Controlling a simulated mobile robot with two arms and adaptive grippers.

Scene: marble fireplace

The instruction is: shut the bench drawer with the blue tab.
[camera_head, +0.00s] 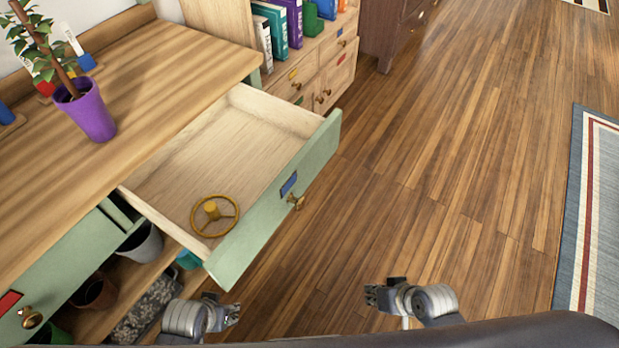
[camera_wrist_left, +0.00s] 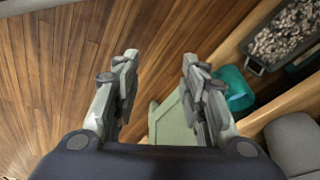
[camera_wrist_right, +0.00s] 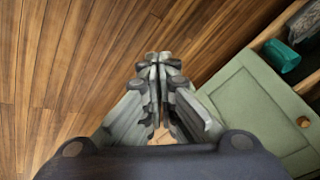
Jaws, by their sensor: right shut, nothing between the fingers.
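The bench drawer (camera_head: 268,216) with the blue tab (camera_head: 288,183) is pulled well out from under the wooden bench top. Its front is pale green with a brass knob (camera_head: 297,201). A yellow wheel-shaped object (camera_head: 215,216) lies inside it near the front left corner. My left gripper (camera_head: 236,310) is below the drawer's near corner, apart from it. In the left wrist view its fingers (camera_wrist_left: 158,85) are open with nothing between them. My right gripper (camera_head: 372,294) is to the right, over the floor, apart from the drawer. In the right wrist view its fingers (camera_wrist_right: 158,62) are shut and empty.
A second green drawer (camera_head: 60,290) with a red tab is shut at the left. A purple plant pot (camera_head: 88,112) stands on the bench top. Pots and a dark tray (camera_head: 145,308) sit on the lower shelf. The wooden floor (camera_head: 440,170) in front is clear.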

